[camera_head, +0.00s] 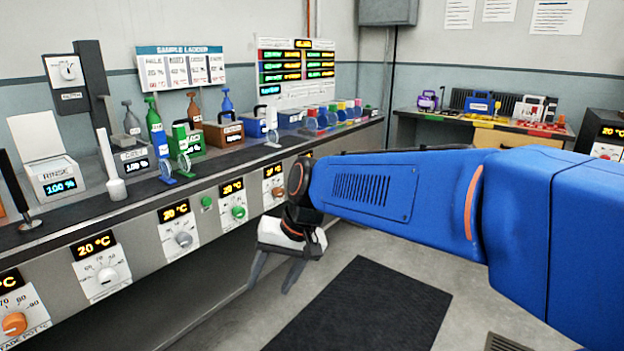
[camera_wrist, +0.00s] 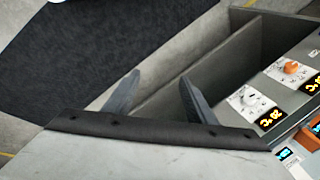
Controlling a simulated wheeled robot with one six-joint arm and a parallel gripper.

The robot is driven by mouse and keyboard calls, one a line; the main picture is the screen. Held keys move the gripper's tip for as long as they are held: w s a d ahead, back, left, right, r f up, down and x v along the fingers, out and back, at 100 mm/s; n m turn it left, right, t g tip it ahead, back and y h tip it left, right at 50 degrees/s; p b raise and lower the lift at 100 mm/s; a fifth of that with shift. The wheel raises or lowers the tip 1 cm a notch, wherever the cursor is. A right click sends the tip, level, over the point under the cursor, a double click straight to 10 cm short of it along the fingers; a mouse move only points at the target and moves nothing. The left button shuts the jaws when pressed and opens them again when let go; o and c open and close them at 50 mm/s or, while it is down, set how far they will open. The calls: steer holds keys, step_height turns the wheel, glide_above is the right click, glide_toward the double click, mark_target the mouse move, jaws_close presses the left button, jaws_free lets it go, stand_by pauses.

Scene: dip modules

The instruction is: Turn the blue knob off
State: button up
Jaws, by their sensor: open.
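My gripper (camera_head: 270,286) is open and empty, in front of the counter and below its row of knobs, with its fingers pointing down. In the wrist view its two fingers (camera_wrist: 160,77) are spread over the floor and the counter's lower side. I see no clearly blue knob. Along the counter front are an orange knob (camera_head: 14,323), a white knob (camera_head: 107,275), a grey knob (camera_head: 184,239), a green knob (camera_head: 238,212) and a brownish-orange knob (camera_head: 277,191). My arm hides the panel farther right. The wrist view shows an orange knob (camera_wrist: 291,67) and a white knob (camera_wrist: 250,97).
The counter top (camera_head: 90,212) holds bottles, small coloured boxes and a rinse unit (camera_head: 55,180). Displays above several knobs read 20 °C. A dark mat (camera_head: 365,305) lies on open floor. A second bench (camera_head: 490,137) with coloured cases stands at the back right.

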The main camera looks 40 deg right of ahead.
steer(key=w+d+r+m+t+y, duration=0.15)
steer(key=w+d+m, duration=0.3)
steer(key=w, duration=0.45)
steer(key=w+d+f+m+t+y, duration=0.1)
steer(key=w+d+m+y, duration=0.1)
steer(key=w+d+m, duration=0.35)
steer(key=w+d+r+m+t+y, duration=0.1)
steer(key=w+d+m+t+y, duration=0.15)
steer(key=w+d, duration=0.65)
steer(key=w+d+f+m+t+h, duration=0.25)
steer(key=w+d+m, duration=0.2)
steer(key=d, duration=0.75)
steer(key=w+d+f+m+t+h, duration=0.1)
steer(key=w+d+f+m+t, duration=0.3)
steer(key=d, duration=0.7)
steer(key=w+d+f+m+t+h, duration=0.1)
steer(key=w+d+m+t, duration=0.3)
steer(key=d, duration=0.8)
steer(key=shift+m+g, duration=0.7)
steer(key=shift+g, duration=0.05)
steer(key=x, duration=1.5)
steer(key=shift+w+a+f, duration=0.15)
steer(key=shift+w+a, duration=0.05)
steer(key=shift+a, duration=0.1)
steer(key=shift+c, duration=0.5)
steer(key=c, duration=0.9)
